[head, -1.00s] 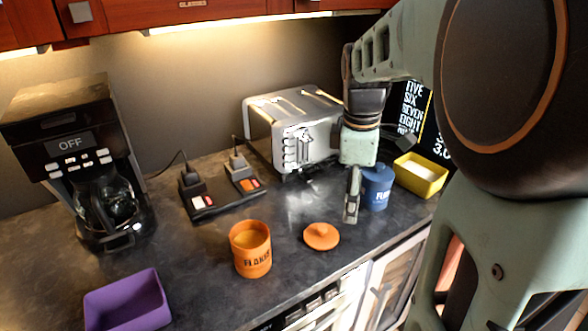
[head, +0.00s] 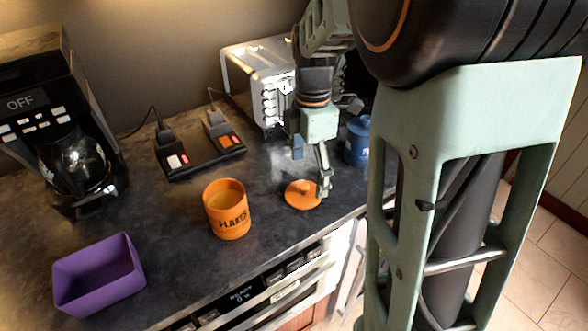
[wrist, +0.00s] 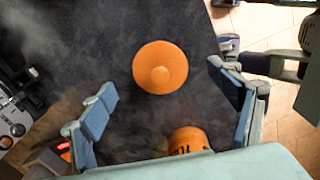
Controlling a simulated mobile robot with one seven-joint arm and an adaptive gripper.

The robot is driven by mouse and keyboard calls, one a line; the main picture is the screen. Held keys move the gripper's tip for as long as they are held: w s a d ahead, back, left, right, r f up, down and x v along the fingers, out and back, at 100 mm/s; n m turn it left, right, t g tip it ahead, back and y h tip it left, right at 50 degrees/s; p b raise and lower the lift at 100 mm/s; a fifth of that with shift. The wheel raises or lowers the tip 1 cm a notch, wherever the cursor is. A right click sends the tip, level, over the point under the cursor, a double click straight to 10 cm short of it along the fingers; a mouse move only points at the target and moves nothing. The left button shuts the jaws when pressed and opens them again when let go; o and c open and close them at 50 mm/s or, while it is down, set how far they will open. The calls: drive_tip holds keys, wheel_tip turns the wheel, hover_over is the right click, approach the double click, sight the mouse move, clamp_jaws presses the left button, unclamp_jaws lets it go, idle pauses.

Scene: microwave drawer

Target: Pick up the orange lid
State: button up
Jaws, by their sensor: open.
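In the wrist view the two blue-padded fingers (wrist: 163,80) are spread wider than the lid. The open orange canister (head: 227,210) stands upright; its side shows at the bottom of the wrist view (wrist: 188,140).
A purple bin (head: 98,275) sits at the front left. A power strip (head: 200,152), coffee maker (head: 60,130) and toaster (head: 262,85) stand behind. A blue canister (head: 358,142) is close right of my gripper. The counter's front edge is near the lid.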

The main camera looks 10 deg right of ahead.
sight(305, 186)
drive_tip(key=f, duration=0.2)
drive_tip(key=a+f, duration=0.1)
drive_tip(key=shift+f, duration=1)
drive_tip(key=shift+c, duration=0.7)
